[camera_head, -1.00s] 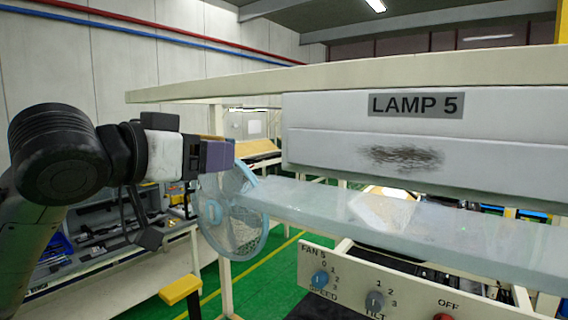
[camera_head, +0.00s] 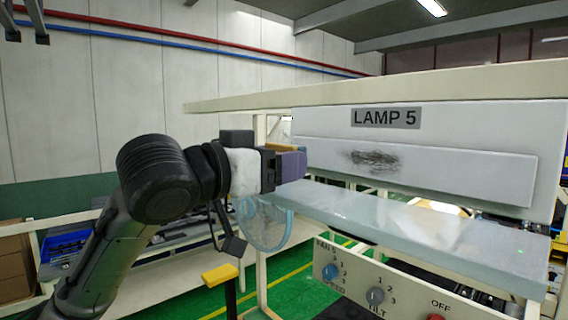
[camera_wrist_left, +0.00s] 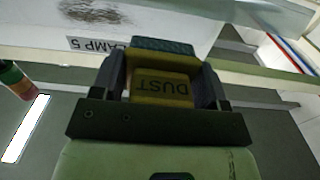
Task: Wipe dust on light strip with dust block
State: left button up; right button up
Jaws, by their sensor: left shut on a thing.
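The light strip (camera_head: 450,174) is a long white panel under the LAMP 5 label (camera_head: 386,117). A dark smudge of dust (camera_head: 375,160) lies on its left part; it also shows at the top left of the left wrist view (camera_wrist_left: 98,12). My left gripper (camera_head: 284,166) is shut on the dust block (camera_wrist_left: 162,88), a yellow block lettered DUST with a dark teal textured face (camera_wrist_left: 163,46). The block is near the strip's left end, left of the smudge; I cannot tell whether it touches the strip. My right gripper is not in view.
A pale translucent shelf (camera_head: 400,222) runs below the lamp. A blue fan (camera_head: 265,226) is behind my left arm. A control panel with knobs (camera_head: 375,288) stands below the shelf. A cream beam (camera_head: 420,88) runs above the lamp.

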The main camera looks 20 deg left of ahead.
aim_at(341, 157)
pick_arm(q)
jog(key=shift+p+x, duration=0.55)
jog(key=shift+x, duration=2)
jog(key=shift+w+p, duration=0.2)
jog(key=shift+p, duration=0.1)
jog(key=shift+w+d, duration=0.1)
jog(key=shift+w, duration=0.15)
jog(key=shift+w+d+p, duration=0.3)
jog(key=shift+w+p, duration=0.35)
jog(key=shift+s+d+b, duration=0.15)
jog(key=shift+s+d, duration=0.3)
jog(key=shift+d, duration=0.35)
jog(key=shift+s+d+b, duration=0.15)
jog(key=shift+s+d, duration=0.25)
jog(key=shift+d, duration=0.4)
